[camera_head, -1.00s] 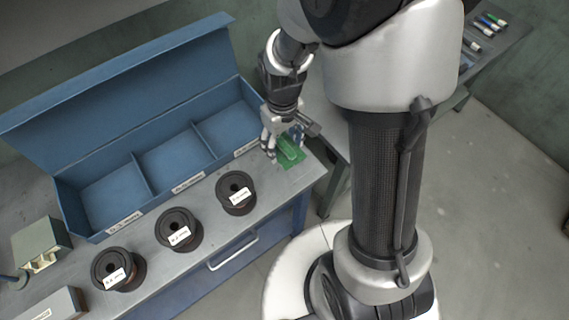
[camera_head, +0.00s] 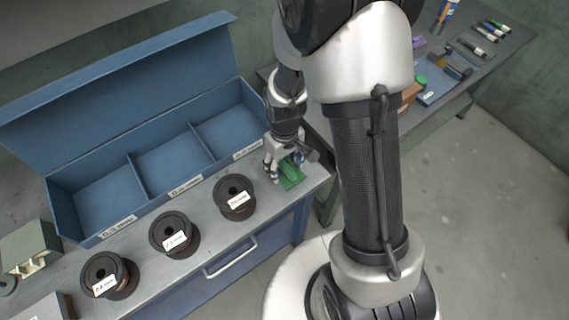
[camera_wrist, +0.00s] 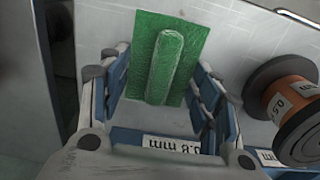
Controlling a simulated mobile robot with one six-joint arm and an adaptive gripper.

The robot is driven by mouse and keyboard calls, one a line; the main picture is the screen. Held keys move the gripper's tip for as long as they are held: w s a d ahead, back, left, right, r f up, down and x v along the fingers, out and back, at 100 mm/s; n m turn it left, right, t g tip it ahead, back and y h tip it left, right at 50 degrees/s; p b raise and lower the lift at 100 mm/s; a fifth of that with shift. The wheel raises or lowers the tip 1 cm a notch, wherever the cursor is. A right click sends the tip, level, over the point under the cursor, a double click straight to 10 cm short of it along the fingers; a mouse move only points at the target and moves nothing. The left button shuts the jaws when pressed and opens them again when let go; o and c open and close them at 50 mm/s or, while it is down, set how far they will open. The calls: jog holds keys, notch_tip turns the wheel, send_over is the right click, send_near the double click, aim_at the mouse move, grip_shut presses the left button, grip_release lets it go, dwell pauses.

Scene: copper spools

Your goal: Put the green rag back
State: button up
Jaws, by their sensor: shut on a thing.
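In the head view the rag (camera_head: 290,172) shows at the bench's right end, partly hidden by the fingers.
An open blue box (camera_head: 120,160) with three empty compartments stands behind. Three labelled black spools (camera_head: 234,196) line the bench front; the nearest one (camera_wrist: 285,100) is beside my gripper. A second table (camera_head: 500,52) with pens and small items is at the back right.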

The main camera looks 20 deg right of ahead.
jog(key=shift+f, duration=0.25)
jog(key=o, duration=1)
jog(key=shift+r, duration=0.1)
notch_tip(320, 180, up, 12)
jog(key=p, duration=0.5)
notch_tip(320, 180, up, 13)
jog(key=m+t, duration=0.2)
send_over(284, 165)
jog(key=s, duration=0.5)
jog(key=s+r+t, duration=0.1)
jog(key=s+r, duration=0.1)
jog(key=s, duration=0.1)
jog(key=s+r+m, duration=0.1)
jog(key=s+r, duration=0.2)
jog(key=s, duration=0.1)
jog(key=s+r+t, duration=0.1)
jog(key=s+r, duration=0.1)
jog(key=s, duration=0.2)
jog(key=shift+d+r+m+t, duration=0.2)
jog(key=shift+d+m+t, duration=0.05)
jog(key=shift+m+t, duration=0.05)
jog(key=shift+w, duration=0.1)
